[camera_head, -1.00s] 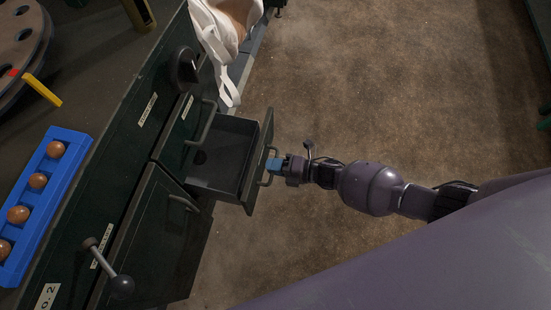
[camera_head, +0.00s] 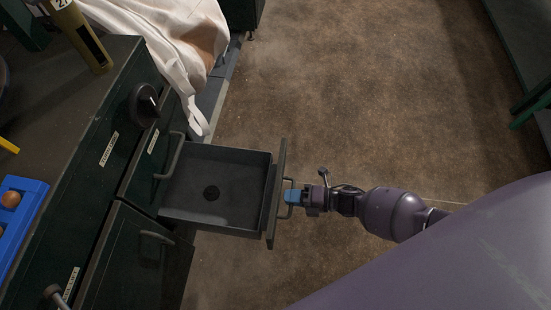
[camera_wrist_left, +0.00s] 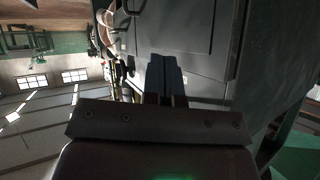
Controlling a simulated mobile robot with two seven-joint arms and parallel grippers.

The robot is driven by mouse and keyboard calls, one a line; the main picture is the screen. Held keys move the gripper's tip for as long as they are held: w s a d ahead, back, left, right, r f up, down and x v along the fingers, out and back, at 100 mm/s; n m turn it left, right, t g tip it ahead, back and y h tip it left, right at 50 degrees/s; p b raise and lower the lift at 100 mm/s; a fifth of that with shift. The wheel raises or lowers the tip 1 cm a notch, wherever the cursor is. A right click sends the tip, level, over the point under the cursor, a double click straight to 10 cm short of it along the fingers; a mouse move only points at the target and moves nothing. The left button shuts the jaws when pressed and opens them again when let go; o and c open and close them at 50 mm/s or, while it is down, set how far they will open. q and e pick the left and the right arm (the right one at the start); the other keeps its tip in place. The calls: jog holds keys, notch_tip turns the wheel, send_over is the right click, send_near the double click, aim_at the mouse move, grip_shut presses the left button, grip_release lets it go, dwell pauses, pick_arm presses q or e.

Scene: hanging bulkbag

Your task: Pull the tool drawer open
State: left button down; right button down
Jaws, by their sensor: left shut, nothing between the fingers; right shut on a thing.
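The tool drawer (camera_head: 222,167) stands pulled out from the dark green cabinet (camera_head: 100,190) in the head view. The drawer's front panel (camera_head: 277,190) carries a bar handle (camera_head: 288,205).
A white fabric bag (camera_head: 170,40) hangs close behind the drawer. A blue tray (camera_head: 20,215) with a brown ball lies on the cabinet top at left. A black knob (camera_head: 146,103) and a second handle (camera_head: 157,238) stick out of the cabinet. The brown floor to the right is clear.

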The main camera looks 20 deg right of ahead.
jog(key=f+v, duration=0.1)
jog(key=v, duration=0.5)
jog(key=shift+d, duration=0.15)
jog(key=shift+s+f, duration=0.1)
jog(key=c, duration=1.2)
grip_release()
pick_arm(q)
jog(key=shift+s+d+g+p, duration=0.1)
jog(key=shift+d+g+p, duration=0.15)
jog(key=shift+p, duration=0.3)
pick_arm(e)
jog(key=v, duration=1)
jog(key=shift+s+d, duration=0.2)
jog(key=shift+d, duration=0.1)
pick_arm(q)
jog(key=shift+a+r, duration=0.1)
jog(key=shift+a, duration=0.05)
